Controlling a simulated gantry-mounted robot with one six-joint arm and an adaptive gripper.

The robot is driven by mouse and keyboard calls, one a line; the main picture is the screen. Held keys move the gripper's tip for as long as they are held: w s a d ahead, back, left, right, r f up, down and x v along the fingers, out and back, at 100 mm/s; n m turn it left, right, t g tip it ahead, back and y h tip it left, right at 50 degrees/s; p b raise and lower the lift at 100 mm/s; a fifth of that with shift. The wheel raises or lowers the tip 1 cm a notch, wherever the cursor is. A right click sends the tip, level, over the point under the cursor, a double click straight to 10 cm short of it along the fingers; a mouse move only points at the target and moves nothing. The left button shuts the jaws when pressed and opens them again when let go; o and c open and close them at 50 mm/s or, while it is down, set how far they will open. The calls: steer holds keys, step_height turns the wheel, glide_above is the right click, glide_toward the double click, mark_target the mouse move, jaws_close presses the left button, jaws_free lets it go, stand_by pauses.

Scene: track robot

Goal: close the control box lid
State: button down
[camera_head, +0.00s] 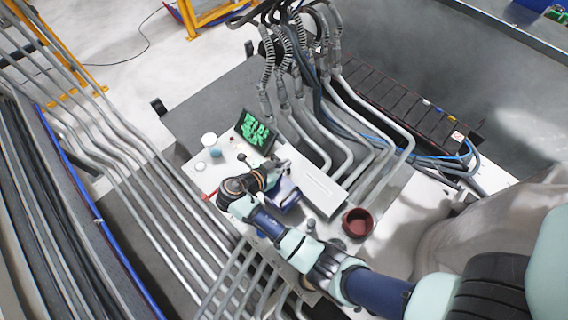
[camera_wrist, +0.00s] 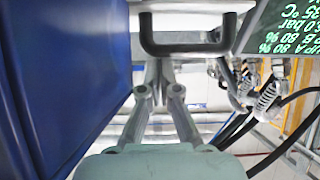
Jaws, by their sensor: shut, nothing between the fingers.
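The control box (camera_head: 287,198) is a small blue box on the white work table, partly hidden by my arm. In the wrist view a large blue panel (camera_wrist: 65,70) of it fills the left side, close to my gripper. I cannot tell from these views how far the lid stands open. My gripper (camera_head: 284,165) is beside the blue box on its screen side. In the wrist view my gripper (camera_wrist: 160,68) has its fingertips together, with nothing between them. A dark U-shaped handle (camera_wrist: 188,47) shows just beyond the fingertips; I cannot tell whether they touch it.
A screen with green text (camera_head: 255,131) stands behind my gripper. A white cup (camera_head: 209,140) is at the table's far left. A white panel (camera_head: 323,190) and a dark red bowl (camera_head: 357,223) lie to the right. Grey pipes (camera_head: 345,155) run close behind.

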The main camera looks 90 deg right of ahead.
steer(key=r+p, duration=0.2)
steer(key=r, duration=0.1)
steer(key=r+p, duration=0.2)
steer(key=shift+s+d+r, duration=0.2)
steer(key=shift+s+d, duration=0.05)
steer(key=w+a+f+b, duration=0.2)
steer(key=w+a, duration=0.4)
steer(key=w, duration=0.1)
steer(key=shift+a+f, duration=0.4)
